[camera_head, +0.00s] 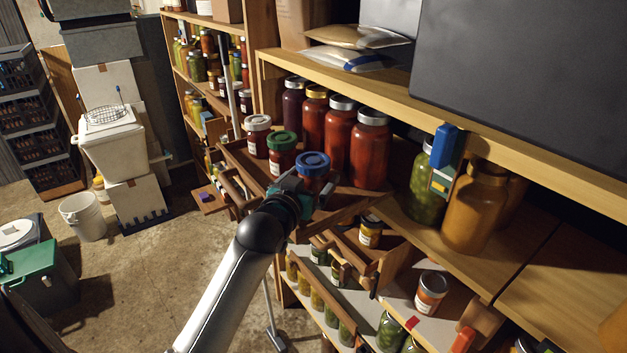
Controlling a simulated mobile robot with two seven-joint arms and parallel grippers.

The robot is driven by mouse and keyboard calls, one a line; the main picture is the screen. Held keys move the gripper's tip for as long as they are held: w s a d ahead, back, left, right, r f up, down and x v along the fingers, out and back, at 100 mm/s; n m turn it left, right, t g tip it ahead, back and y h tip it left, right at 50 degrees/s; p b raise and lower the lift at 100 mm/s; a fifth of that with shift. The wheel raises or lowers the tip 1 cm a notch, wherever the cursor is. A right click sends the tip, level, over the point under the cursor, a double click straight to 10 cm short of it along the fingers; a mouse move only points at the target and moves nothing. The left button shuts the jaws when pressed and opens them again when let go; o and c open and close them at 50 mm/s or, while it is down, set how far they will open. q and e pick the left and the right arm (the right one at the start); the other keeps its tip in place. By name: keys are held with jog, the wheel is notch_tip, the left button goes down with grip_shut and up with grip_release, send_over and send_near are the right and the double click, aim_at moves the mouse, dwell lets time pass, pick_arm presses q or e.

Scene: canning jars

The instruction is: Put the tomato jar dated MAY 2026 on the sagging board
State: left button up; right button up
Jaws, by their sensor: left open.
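Three small red jars stand in a row on a wooden shelf with a front rail (340,209): a white-lidded jar (257,137), a green-lidded jar (282,158) and a blue-lidded jar (313,181). Their date labels are too small to read or hidden. My left gripper (303,192) is open at the front of the blue-lidded jar, its fingers by the jar's side; I cannot tell whether they touch. Taller red jars (371,152) stand behind. I cannot tell surely which board sags; the railed shelf looks tilted. My right gripper is not in view.
A dark box (530,62) sits on the upper shelf (440,100). A green jar (425,190) and an orange-brown jar (475,208) stand to the right. Lower shelves hold more jars, including an orange one (431,292). The floor (160,270) at left has open room.

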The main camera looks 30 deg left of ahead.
pick_arm(q)
jog(key=shift+w+a+f, duration=0.1)
jog(key=shift+w, duration=0.4)
grip_shut()
dwell(0.5)
